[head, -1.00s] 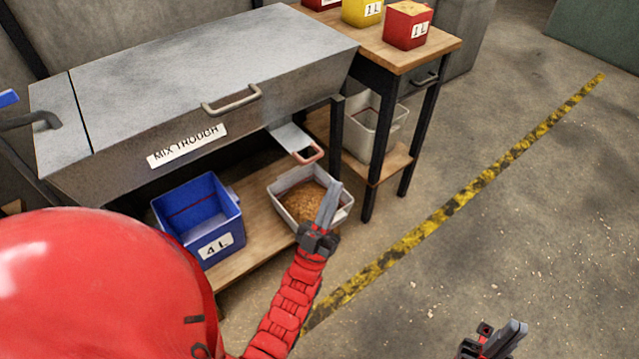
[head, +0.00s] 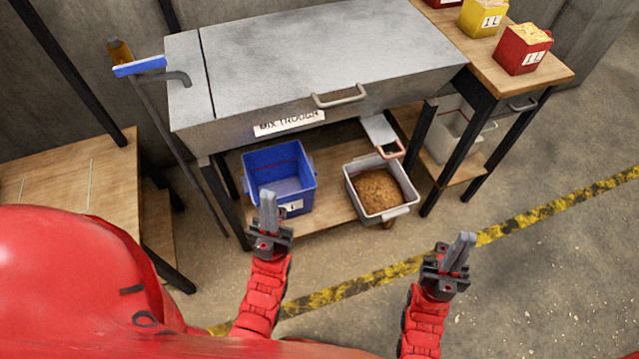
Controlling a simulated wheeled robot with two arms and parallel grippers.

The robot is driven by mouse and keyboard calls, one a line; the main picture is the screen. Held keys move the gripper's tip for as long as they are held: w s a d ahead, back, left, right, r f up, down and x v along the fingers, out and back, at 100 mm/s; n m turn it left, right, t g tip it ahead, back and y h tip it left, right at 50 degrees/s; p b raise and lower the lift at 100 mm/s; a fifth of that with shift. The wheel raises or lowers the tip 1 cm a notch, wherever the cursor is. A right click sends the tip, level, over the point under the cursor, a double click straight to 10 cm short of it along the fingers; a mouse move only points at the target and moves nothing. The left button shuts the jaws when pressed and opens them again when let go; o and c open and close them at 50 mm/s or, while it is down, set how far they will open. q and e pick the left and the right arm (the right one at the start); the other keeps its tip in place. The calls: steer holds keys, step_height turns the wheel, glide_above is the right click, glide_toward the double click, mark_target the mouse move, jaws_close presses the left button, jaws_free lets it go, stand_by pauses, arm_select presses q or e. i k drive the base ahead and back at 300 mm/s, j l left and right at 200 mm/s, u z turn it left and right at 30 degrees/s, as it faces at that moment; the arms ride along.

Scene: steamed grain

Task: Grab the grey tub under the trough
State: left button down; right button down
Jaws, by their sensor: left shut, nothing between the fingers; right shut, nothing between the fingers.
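The grey tub (head: 399,212) holds brown grain and sits on the wooden shelf under the mix trough (head: 310,62), toward its right end. Its front edge reaches the shelf's front. My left gripper (head: 267,200) is shut and empty, and overlaps the lower part of the blue 4 L tub in the picture. It is left of the grey tub and apart from it. My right gripper (head: 461,245) is shut and empty, in front of the shelf, to the lower right of the grey tub and not touching it.
A blue tub (head: 262,165) stands left of the grey tub on the shelf. A chute with a reddish handle (head: 391,149) hangs just above the grey tub. A side table (head: 553,73) with a pale bin (head: 447,138) below stands right. The floor in front is clear.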

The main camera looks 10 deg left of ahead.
mark_target(381, 190)
steer(key=i+l+u, duration=0.1)
steer(key=l+u, duration=1.15)
steer(key=k+l+u, duration=0.1)
steer(key=l+u, duration=0.3)
steer(key=k+l, duration=0.1)
steer(key=l, duration=0.35)
steer(key=k+l+u, duration=0.1)
steer(key=l, duration=0.3)
steer(key=k+l, duration=0.15)
steer(key=l, duration=0.3)
steer(key=k+l, duration=0.15)
steer(key=l, duration=0.3)
steer(key=k+l+u, duration=0.1)
steer(key=l, duration=0.3)
